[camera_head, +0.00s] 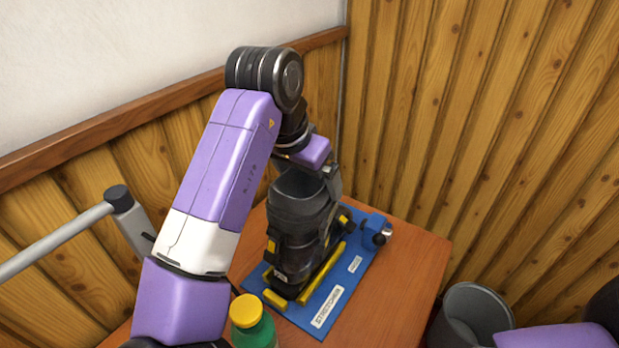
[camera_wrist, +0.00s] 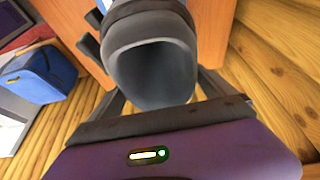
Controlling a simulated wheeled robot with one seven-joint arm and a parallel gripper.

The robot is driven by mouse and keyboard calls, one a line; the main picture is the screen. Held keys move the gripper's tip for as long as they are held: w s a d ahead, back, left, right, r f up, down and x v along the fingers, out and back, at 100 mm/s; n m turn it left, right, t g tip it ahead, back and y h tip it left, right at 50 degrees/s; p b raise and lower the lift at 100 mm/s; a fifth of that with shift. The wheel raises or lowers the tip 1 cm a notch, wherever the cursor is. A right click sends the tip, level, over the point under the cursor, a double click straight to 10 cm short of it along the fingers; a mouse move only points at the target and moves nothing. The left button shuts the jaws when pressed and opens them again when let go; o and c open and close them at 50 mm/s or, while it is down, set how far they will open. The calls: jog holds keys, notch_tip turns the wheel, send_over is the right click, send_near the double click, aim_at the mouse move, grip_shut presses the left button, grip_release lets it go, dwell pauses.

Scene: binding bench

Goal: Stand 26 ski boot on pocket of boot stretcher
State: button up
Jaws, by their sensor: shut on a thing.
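The black ski boot (camera_head: 295,235) stands upright over the blue boot stretcher (camera_head: 323,303), inside or just above the pocket between its yellow rails (camera_head: 322,273). I cannot tell whether the sole rests fully on the base. My gripper (camera_head: 334,180) is at the upper back of the boot and shut on its cuff. In the wrist view the boot's open grey top (camera_wrist: 152,65) fills the upper middle, with my gripper (camera_wrist: 158,108) at its near rim. The fingertips are mostly hidden.
A green bottle with a yellow cap (camera_head: 247,311) stands on the wooden table (camera_head: 425,262) left of the stretcher. A grey bin (camera_head: 472,315) is on the floor at the right. Wood-panelled walls close off the back. A blue bag (camera_wrist: 45,75) shows in the wrist view.

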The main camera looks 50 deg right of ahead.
jog(key=shift+f, duration=0.25)
dwell(0.6)
jog(key=o, duration=1.7)
jog(key=shift+o, duration=0.2)
jog(key=shift+f, duration=0.1)
jog(key=v, duration=0.8)
jog(key=shift+b, duration=0.4)
